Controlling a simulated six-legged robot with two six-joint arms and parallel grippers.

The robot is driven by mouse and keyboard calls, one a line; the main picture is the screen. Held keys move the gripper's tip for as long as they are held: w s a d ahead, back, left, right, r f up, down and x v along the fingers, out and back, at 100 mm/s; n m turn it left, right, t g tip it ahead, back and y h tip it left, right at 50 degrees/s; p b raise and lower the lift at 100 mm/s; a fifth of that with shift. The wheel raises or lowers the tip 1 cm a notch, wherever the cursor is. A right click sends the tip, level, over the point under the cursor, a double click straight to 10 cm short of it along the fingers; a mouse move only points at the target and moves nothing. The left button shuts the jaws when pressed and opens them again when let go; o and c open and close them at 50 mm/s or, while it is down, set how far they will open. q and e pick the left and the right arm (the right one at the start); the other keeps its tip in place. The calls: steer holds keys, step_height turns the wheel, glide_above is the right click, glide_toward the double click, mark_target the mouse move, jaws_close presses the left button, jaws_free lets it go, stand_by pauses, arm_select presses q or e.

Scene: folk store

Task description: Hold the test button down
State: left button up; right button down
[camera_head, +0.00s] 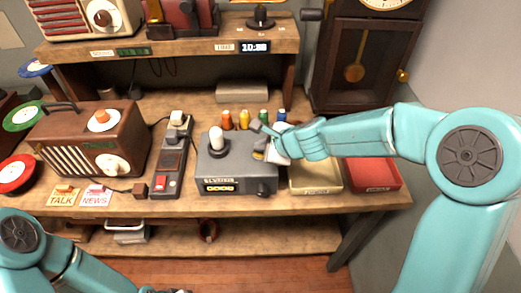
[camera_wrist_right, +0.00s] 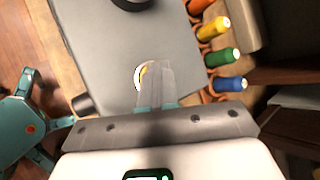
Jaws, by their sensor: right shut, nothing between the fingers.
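A grey tester box (camera_head: 235,178) with a lit amber display and a white-topped knob stands on the wooden bench. A round yellow button with a pale rim, which looks like the test button (camera_wrist_right: 139,76), is on its top face, partly hidden by my fingers. My right gripper (camera_head: 262,142) is shut and empty, reaching in from the right over the box's right side. In the right wrist view its fingertips (camera_wrist_right: 155,68) overlap the button. I cannot tell whether they press it. My left arm is low at the left, its gripper at most a sliver at the bottom edge.
Several coloured spools (camera_head: 244,119) stand behind the box. A cream tray (camera_head: 316,190) and a red tray (camera_head: 374,175) lie to the right. A power strip (camera_head: 170,160) with a red switch and a brown radio (camera_head: 88,145) are to the left.

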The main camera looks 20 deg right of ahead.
mark_target(262, 154)
steer(key=shift+r+p, duration=0.55)
steer(key=shift+r, duration=0.2)
step_height(262, 154, up, 5)
steer(key=p, duration=0.5)
steer(key=shift+r, duration=0.1)
stand_by(0.5)
